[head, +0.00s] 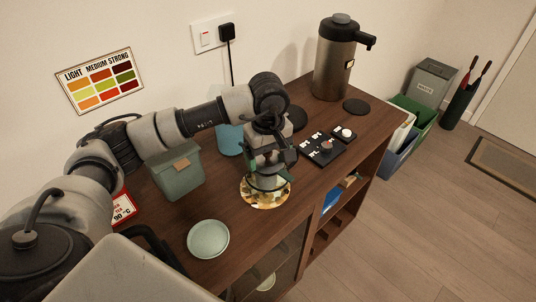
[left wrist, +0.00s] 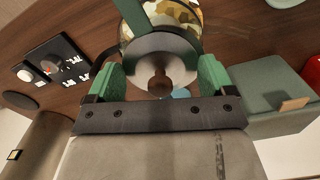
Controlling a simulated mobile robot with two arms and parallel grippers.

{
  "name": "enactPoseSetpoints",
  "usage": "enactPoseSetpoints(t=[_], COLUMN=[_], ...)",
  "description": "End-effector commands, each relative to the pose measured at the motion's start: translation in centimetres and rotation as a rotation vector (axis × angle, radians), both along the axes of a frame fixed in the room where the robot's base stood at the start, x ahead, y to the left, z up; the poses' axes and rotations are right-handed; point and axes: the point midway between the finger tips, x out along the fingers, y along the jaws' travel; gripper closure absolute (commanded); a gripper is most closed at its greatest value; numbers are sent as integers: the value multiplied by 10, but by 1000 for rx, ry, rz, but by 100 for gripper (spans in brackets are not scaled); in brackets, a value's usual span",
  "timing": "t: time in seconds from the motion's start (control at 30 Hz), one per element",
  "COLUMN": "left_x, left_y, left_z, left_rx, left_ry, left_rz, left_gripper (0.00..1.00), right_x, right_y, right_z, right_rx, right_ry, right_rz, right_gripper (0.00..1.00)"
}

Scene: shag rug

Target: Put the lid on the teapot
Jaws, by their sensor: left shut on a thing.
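The teapot stands on the wooden cabinet top below my left gripper. In the head view its body is mostly hidden by the gripper, and a camouflage-patterned round (head: 265,202) shows around its base. In the left wrist view the patterned round (left wrist: 178,14) is at the top, partly covered. My left gripper (head: 268,180) points down over it. In the left wrist view the green fingers are closed on a grey metallic disc, the lid (left wrist: 150,45). I cannot tell whether the lid touches the teapot. My right gripper is not in view.
A pale green saucer (head: 208,239) lies in front. A teal box (head: 180,178) and teal canister (head: 229,139) stand left and behind. A metal airpot (head: 333,70) and a black disc (head: 356,106) are at the far end.

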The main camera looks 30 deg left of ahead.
Motion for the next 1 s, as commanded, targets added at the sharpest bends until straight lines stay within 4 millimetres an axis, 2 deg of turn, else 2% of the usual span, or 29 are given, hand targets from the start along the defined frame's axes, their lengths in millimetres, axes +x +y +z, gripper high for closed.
enactPoseSetpoints(t=[0.27,0.3,0.37,0.4,0.77,1.0], left_x=[0,0,0,0,0,0], left_y=[0,0,0,0,0,0], left_z=[0,0,0,0,1,13], left_rx=[0,0,0,0,0,-1], left_ry=[0,0,0,0,0,-1], left_rz=[0,0,0,0,0,0], left_gripper=[40,11,1,0,0,0], right_x=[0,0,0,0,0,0], right_y=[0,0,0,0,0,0], right_z=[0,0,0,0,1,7], right_rx=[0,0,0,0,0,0], right_ry=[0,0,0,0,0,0], right_rz=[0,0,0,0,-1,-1], right_gripper=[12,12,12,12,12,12])
